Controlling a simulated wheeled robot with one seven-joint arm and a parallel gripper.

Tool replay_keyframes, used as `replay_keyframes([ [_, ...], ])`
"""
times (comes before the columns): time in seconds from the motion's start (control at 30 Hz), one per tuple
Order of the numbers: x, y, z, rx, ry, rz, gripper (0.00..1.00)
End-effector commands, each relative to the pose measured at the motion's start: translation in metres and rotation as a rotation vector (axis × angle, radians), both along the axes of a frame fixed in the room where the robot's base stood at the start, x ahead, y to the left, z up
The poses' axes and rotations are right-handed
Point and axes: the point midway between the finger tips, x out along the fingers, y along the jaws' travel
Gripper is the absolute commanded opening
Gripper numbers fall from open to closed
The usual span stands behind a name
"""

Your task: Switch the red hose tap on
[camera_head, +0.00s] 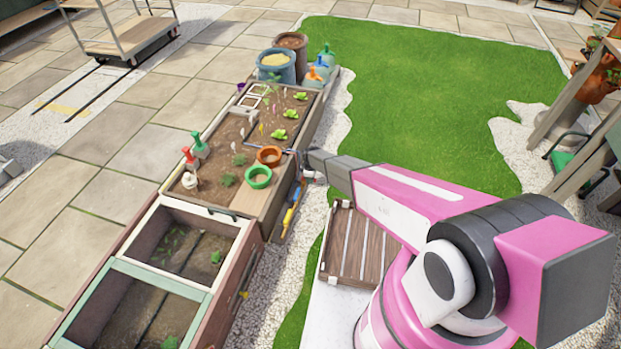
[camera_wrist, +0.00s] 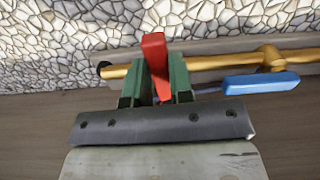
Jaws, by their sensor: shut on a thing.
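The red tap handle (camera_wrist: 154,50) stands upright in the middle of the wrist view, in front of a brass-coloured pipe (camera_wrist: 211,62). My gripper (camera_wrist: 157,88) has its green fingers on both sides of the handle and is shut on it. The handle's lower end is partly hidden between the fingers. A blue tap handle (camera_wrist: 261,83) points left, roughly level, on the same pipe just to the right. In the head view my arm reaches to the side of the planting bed (camera_head: 228,130); the red handle cannot be made out there.
Pale stone gravel (camera_wrist: 200,22) lies beside the pipe. A red-topped bottle (camera_head: 189,158) and a green-topped one (camera_head: 199,145) stand on the bed, with an orange pot (camera_head: 269,155) and a green pot (camera_head: 258,176). A slatted wooden crate (camera_head: 360,245) sits below my arm.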

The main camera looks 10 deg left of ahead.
Motion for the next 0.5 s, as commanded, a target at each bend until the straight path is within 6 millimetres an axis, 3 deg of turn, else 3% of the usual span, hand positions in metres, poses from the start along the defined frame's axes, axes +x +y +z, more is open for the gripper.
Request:
replay_keyframes([
  [0.5, -0.0026, 0.0004, 0.0010, 0.000, -0.001, -0.072, 0.00],
])
